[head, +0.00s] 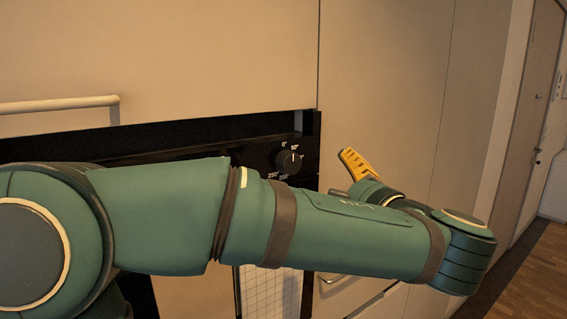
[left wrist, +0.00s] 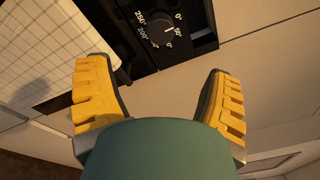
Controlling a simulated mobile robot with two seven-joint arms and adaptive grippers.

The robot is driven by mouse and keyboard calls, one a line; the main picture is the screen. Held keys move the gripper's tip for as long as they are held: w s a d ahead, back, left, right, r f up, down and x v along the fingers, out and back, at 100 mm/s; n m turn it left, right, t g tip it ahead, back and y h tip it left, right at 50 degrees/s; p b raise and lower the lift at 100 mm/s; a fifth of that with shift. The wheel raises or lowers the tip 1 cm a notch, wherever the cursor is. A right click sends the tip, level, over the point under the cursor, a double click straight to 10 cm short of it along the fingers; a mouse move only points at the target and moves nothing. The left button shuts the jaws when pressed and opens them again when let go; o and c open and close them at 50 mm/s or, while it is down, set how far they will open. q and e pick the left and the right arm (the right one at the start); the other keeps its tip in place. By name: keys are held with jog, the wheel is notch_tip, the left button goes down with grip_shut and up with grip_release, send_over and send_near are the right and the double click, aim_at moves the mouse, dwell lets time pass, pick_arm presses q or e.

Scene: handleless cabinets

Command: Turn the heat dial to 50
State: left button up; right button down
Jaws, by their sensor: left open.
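The heat dial (head: 289,161) is a round black knob on a black panel, with temperature numbers around it. It also shows at the top of the left wrist view (left wrist: 160,32). Its white mark seems to point toward the 50; the exact setting is hard to read. My left gripper (head: 357,164) has yellow fingers and is right of the dial in the head view, partly hidden by my forearm. In the left wrist view, its fingers (left wrist: 160,70) are spread wide and empty, with the dial beyond and apart from them. My right gripper is not in view.
A white checked towel (head: 270,292) hangs below the panel (head: 200,134), behind my arm. A pale bar handle (head: 60,105) is at upper left. Smooth beige cabinet fronts (head: 385,75) stand right of the panel. Wooden floor (head: 535,275) is open at far right.

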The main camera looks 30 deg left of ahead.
aim_at(292, 164)
pick_arm(q)
jog(key=x, duration=1.3)
jog(key=shift+w+a+r, duration=0.1)
jog(key=shift+w+a, duration=0.05)
jog(key=shift+a, duration=0.05)
jog(key=c, duration=1.2)
